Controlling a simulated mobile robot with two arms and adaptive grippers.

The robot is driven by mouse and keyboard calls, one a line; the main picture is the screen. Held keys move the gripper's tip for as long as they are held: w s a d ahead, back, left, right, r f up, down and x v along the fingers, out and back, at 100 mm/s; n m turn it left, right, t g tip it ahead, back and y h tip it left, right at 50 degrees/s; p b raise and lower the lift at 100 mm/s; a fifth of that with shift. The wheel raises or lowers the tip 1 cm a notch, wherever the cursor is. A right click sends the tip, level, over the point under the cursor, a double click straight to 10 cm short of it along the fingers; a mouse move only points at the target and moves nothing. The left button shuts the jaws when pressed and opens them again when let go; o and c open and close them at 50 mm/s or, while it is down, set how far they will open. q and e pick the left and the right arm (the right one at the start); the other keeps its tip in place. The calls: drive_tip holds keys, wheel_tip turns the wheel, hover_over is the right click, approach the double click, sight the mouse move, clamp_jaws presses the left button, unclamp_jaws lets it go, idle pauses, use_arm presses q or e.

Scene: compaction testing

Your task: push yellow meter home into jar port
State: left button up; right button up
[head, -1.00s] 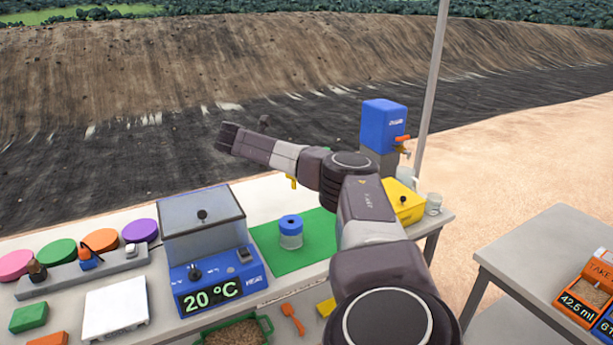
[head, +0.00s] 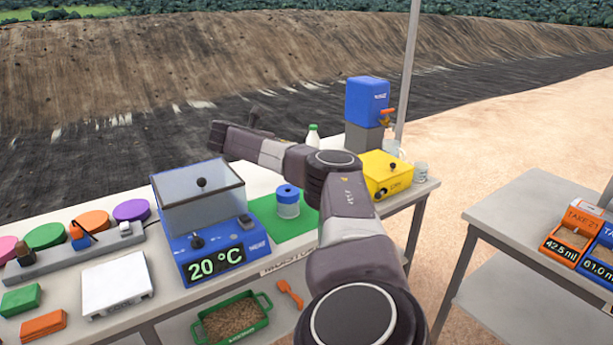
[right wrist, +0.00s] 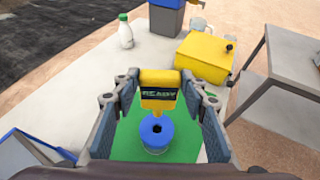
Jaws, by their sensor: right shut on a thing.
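The yellow meter (right wrist: 160,80) is held upright between the fingers of my right gripper (right wrist: 160,92), its dark display reading READY and its narrow tip pointing down. The gripper is shut on it. The clear jar with a blue lid (right wrist: 154,135) stands below on the green mat (right wrist: 121,145), with a dark port in its lid. The meter's tip appears just above the port, apart from it. In the head view the jar (head: 288,203) stands left of my right arm; the arm hides the meter and fingers there. My left gripper is not in view.
A blue chamber reading 20 °C (head: 212,262) stands left of the jar. A yellow box (head: 384,172), a white bottle (head: 313,138) and a blue dispenser (head: 367,101) stand behind and right. A second table (head: 520,205) is to the right.

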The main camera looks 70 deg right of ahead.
drive_tip(key=shift+a, duration=0.1)
wheel_tip(320, 180, down, 6)
drive_tip(key=b, duration=0.4)
drive_tip(key=shift+r+b, duration=0.2)
drive_tip(key=shift+b, duration=0.1)
idle(1.3)
drive_tip(key=shift+f+b, duration=2.05)
drive_tip(key=shift+f, duration=0.05)
